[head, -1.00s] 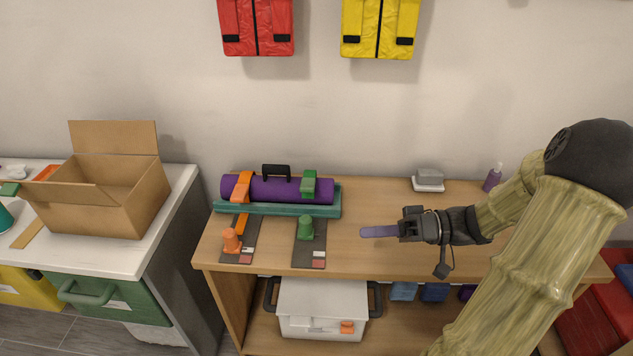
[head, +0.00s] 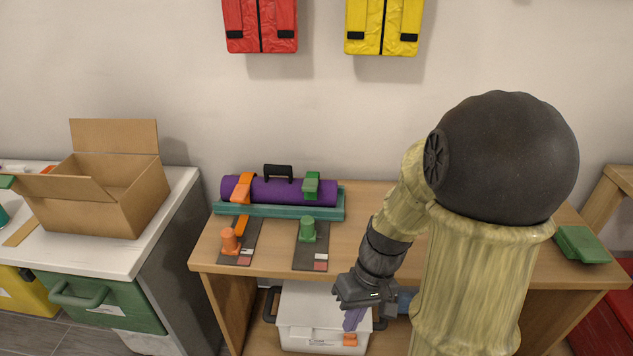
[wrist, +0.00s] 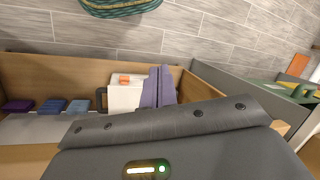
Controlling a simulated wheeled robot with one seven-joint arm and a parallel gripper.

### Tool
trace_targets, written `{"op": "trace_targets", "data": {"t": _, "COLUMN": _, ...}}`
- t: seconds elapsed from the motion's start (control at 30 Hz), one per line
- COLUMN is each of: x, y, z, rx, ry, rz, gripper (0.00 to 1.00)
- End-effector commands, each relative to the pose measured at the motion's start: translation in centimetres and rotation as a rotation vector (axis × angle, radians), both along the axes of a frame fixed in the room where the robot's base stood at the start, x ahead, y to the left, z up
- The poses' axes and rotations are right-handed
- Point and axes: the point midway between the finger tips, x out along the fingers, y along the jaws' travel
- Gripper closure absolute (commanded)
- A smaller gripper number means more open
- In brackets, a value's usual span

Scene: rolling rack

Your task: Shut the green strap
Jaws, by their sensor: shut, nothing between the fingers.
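The green strap (head: 311,185) lies over the right part of a purple roll (head: 268,191) held in a teal cradle (head: 277,211) on the wooden rack top. Its green knob (head: 308,228) stands on a dark strip (head: 311,250) in front of the cradle. An orange strap (head: 242,188) crosses the roll's left part, with an orange knob (head: 229,240) on its own strip. My gripper (head: 352,319) is shut and empty, pointing down at the rack's front edge, right of and below the green strap. In the wrist view its purple fingers (wrist: 158,88) are together.
A lidded white bin (head: 302,318) sits on the lower shelf near my gripper. A cardboard box (head: 105,195) stands on the white counter at left. A green item (head: 580,244) lies at the rack's right end. Red (head: 259,26) and yellow (head: 383,26) vests hang above.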

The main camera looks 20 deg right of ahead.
Motion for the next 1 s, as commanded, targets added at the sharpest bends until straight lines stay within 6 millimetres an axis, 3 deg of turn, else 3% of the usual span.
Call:
{"op": "trace_targets", "data": {"t": 0.2, "x": 1.5, "y": 0.7, "z": -1.3, "rx": -0.245, "ry": -0.192, "rz": -0.06, "gripper": 1.0}}
{"op": "trace_targets", "data": {"t": 0.4, "x": 2.9, "y": 1.7, "z": -0.8, "rx": -0.299, "ry": -0.344, "rz": -0.114, "gripper": 1.0}}
{"op": "trace_targets", "data": {"t": 1.0, "x": 3.1, "y": 1.9, "z": -0.6, "rx": -0.301, "ry": -0.362, "rz": -0.126, "gripper": 1.0}}
